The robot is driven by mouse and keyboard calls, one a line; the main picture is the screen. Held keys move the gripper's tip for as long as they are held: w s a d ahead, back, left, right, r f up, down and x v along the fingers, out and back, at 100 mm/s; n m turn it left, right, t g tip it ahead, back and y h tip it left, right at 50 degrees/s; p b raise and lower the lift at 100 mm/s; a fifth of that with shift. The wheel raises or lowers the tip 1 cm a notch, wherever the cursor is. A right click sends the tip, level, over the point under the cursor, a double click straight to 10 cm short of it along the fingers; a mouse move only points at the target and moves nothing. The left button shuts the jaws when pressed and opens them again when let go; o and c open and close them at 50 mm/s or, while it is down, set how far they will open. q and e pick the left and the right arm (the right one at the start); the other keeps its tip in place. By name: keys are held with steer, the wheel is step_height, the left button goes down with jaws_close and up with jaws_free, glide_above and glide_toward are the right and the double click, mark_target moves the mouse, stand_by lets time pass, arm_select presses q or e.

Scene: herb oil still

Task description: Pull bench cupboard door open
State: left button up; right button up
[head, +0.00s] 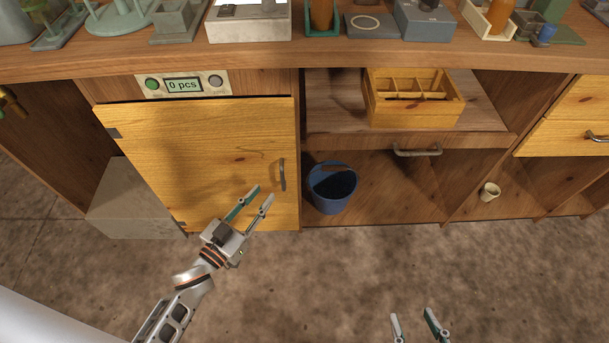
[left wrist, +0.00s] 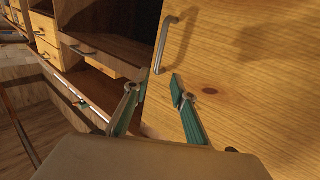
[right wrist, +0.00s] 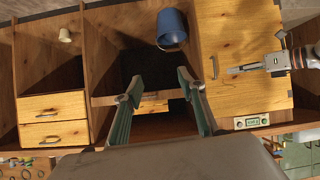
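The cupboard door (head: 205,150) is a light yellow wooden panel at the left of the bench and looks shut. Dark hinges show on its left edge. Its grey bar handle (head: 282,174) stands upright near the right edge; the handle shows at the top of the left wrist view (left wrist: 163,45). My left gripper (head: 264,193) is open and empty in front of the door, its fingertips close to the handle but apart from it. In the left wrist view its fingertips (left wrist: 158,92) lie just below the handle. My right gripper (head: 413,317) is open and empty, away from the bench.
A blue bucket (head: 333,188) stands in the open bay right of the door. A small cup (head: 489,191) sits further right. The floor (head: 300,275) before the door is clear.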

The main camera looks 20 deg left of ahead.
mark_target(281, 176)
arm_select(q)
steer(key=shift+d+b+x, duration=0.2)
steer(key=shift+b+x, duration=0.4)
steer(key=shift+x, duration=3.5)
steer(key=shift+f, duration=0.1)
jaws_close()
